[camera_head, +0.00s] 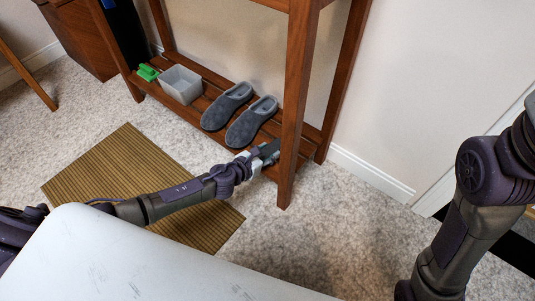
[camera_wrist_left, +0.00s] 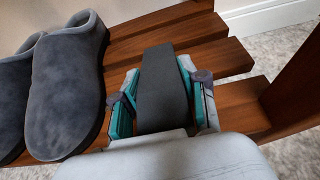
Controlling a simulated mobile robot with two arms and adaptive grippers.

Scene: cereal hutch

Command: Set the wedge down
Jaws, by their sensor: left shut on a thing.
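The wedge (camera_wrist_left: 163,88) is a dark grey tapered block. In the left wrist view it lies between the teal-lined fingers of my left gripper (camera_wrist_left: 163,105), which is shut on it. In the head view my left gripper (camera_head: 262,157) reaches to the right end of the low slatted shelf (camera_head: 205,105), to the right of the slippers. The wedge (camera_head: 270,147) shows there as a small dark shape at the fingertips. It is low over the slats; I cannot tell whether it touches them. My right gripper is out of view.
A pair of grey slippers (camera_head: 252,121) stands on the shelf close left of the wedge. A grey bin (camera_head: 181,84) and a green object (camera_head: 147,73) are farther left. A wooden leg (camera_head: 297,100) rises near my left gripper. A striped mat (camera_head: 95,178) lies on the carpet.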

